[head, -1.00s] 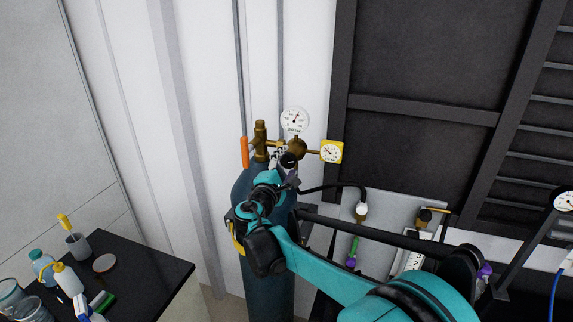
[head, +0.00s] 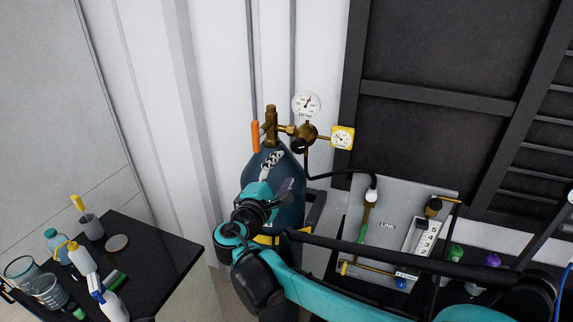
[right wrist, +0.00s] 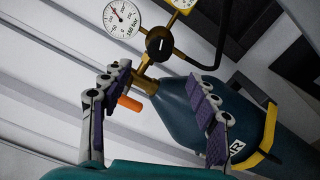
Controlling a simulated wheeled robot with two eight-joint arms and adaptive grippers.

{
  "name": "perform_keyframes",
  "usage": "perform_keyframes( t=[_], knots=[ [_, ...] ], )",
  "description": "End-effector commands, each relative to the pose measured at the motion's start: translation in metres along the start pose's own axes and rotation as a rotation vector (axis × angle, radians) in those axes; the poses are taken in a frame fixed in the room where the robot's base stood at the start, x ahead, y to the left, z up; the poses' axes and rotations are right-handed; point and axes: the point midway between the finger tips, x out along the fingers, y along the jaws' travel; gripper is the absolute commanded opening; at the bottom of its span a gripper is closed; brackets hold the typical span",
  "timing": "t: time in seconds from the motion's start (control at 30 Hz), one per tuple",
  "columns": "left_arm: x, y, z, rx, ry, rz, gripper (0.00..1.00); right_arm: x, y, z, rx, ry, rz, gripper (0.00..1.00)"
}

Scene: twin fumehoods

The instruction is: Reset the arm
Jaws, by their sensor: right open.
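My right arm reaches in from the lower right, and its right gripper (head: 279,174) is in front of the shoulder of the dark teal gas cylinder (head: 285,214). In the right wrist view the gripper (right wrist: 160,80) is open, its two purple-padded fingers apart with nothing between the tips. The brass regulator (head: 305,132) on the cylinder has a white round gauge (head: 306,105), a yellow-framed gauge (head: 341,137) and a black knob (head: 299,146). The knob (right wrist: 159,43) lies beyond the fingertips in the right wrist view, apart from them. My left gripper is not in view.
A black bench (head: 165,259) at lower left holds beakers (head: 49,291), bottles (head: 82,257) and a cup (head: 91,227). A grey panel (head: 392,203) with fittings and a power strip stands right of the cylinder, beyond my arm. Dark fumehood framing (head: 437,102) rises behind.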

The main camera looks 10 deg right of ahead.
Motion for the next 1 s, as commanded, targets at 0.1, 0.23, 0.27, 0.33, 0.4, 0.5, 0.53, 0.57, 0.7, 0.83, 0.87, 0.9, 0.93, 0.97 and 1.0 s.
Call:
perform_keyframes(
  t=[0.1, 0.23, 0.27, 0.33, 0.4, 0.5, 0.53, 0.57, 0.7, 0.83, 0.87, 0.9, 0.93, 0.97, 1.0],
  knots=[
    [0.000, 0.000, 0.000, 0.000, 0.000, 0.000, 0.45, -0.002, 0.000, 0.000, 0.000, 0.000, 0.000, 0.60],
    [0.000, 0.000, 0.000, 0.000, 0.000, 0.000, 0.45, -0.002, 0.000, 0.000, 0.000, 0.000, 0.000, 0.60],
    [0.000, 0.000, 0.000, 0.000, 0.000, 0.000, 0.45, -0.002, 0.000, 0.000, 0.000, 0.000, 0.000, 0.60],
    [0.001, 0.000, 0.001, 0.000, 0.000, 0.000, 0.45, -0.002, -0.002, 0.001, 0.003, 0.000, -0.004, 0.60],
    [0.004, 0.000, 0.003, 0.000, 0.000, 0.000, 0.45, -0.001, -0.013, 0.006, 0.025, 0.001, -0.032, 0.60],
    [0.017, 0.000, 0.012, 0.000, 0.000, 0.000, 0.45, 0.000, -0.052, 0.024, 0.109, 0.005, -0.133, 0.60],
    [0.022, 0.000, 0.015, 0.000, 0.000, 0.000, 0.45, -0.001, -0.070, 0.031, 0.151, 0.006, -0.180, 0.60],
    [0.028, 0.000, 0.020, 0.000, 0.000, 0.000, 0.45, -0.004, -0.089, 0.039, 0.198, 0.008, -0.231, 0.60],
    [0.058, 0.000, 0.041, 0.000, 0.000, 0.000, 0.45, -0.034, -0.196, 0.071, 0.488, 0.000, -0.513, 0.60],
    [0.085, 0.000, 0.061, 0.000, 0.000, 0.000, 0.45, -0.084, -0.287, 0.081, 0.812, -0.026, -0.773, 0.60],
    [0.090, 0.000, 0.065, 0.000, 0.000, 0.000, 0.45, -0.097, -0.304, 0.080, 0.887, -0.033, -0.828, 0.60],
    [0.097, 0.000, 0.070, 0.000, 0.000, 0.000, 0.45, -0.113, -0.324, 0.078, 0.983, -0.043, -0.895, 0.60],
    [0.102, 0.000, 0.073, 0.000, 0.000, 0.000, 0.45, -0.124, -0.337, 0.076, 1.052, -0.051, -0.940, 0.60],
    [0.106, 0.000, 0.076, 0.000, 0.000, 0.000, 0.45, -0.135, -0.347, 0.073, 1.114, -0.057, -0.981, 0.60],
    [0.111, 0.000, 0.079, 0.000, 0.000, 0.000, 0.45, -0.147, -0.359, 0.069, 1.192, -0.065, -1.029, 0.60]
  ],
)
